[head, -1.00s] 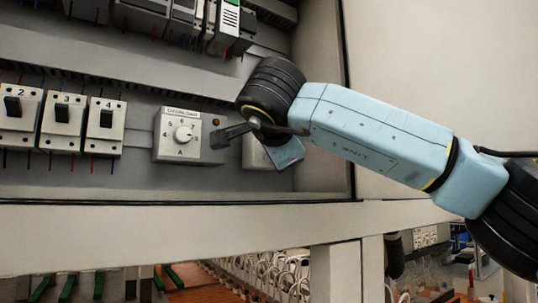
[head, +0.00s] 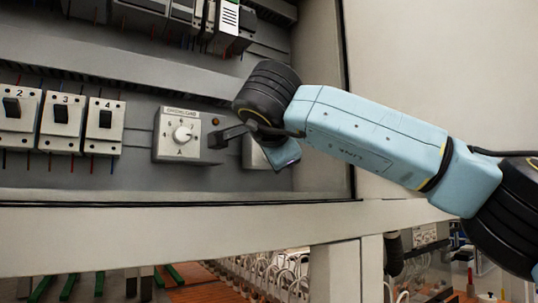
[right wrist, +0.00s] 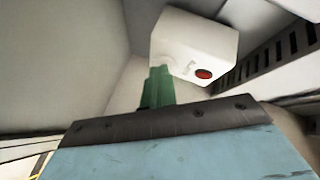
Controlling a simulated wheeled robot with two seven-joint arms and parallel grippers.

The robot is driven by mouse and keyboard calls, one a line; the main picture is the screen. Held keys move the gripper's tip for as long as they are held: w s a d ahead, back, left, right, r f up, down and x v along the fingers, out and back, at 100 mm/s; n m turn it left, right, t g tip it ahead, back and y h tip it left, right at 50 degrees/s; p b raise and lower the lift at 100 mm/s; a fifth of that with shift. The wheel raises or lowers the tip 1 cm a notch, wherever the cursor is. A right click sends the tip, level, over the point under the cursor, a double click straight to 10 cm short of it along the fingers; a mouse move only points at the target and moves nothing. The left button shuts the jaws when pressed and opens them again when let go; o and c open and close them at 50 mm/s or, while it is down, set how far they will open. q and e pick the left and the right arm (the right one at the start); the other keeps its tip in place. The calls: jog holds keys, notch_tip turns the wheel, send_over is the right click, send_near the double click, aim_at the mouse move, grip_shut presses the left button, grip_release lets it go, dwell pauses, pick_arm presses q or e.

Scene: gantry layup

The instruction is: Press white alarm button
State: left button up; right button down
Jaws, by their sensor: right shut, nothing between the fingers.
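My right gripper (head: 228,136) is shut and empty. In the head view its dark fingers point left, in front of the cabinet panel. The right wrist view shows a pale box (right wrist: 190,40) with a red round part (right wrist: 204,74) beyond a green finger-like piece (right wrist: 158,88). No white button is clearly visible. My left gripper is out of view.
Several numbered breakers (head: 61,124) line the panel at left. A cable duct (head: 130,72) runs above them. The cabinet's lower ledge (head: 150,232) and right side wall (head: 320,100) bound the space. Coiled white cables (head: 270,275) lie below.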

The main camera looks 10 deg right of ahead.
jog(key=shift+s, duration=0.1)
dwell(0.3)
jog(key=shift+s+d+f+b, duration=0.2)
jog(key=shift+s+b, duration=0.15)
jog(key=shift+b, duration=0.25)
jog(key=shift+s+r, duration=0.15)
jog(key=shift+s, duration=0.15)
jog(key=shift+s+d+b, duration=0.2)
jog(key=shift+s+b, duration=0.1)
jog(key=shift+b, duration=0.15)
jog(key=s+b, duration=0.1)
jog(key=s+d+b, duration=0.1)
jog(key=s, duration=0.1)
jog(key=shift+s+d, duration=0.1)
jog(key=shift+s, duration=0.05)
jog(key=shift+s+d+b, duration=0.15)
jog(key=shift+s+b, duration=0.15)
jog(key=shift+s, duration=0.1)
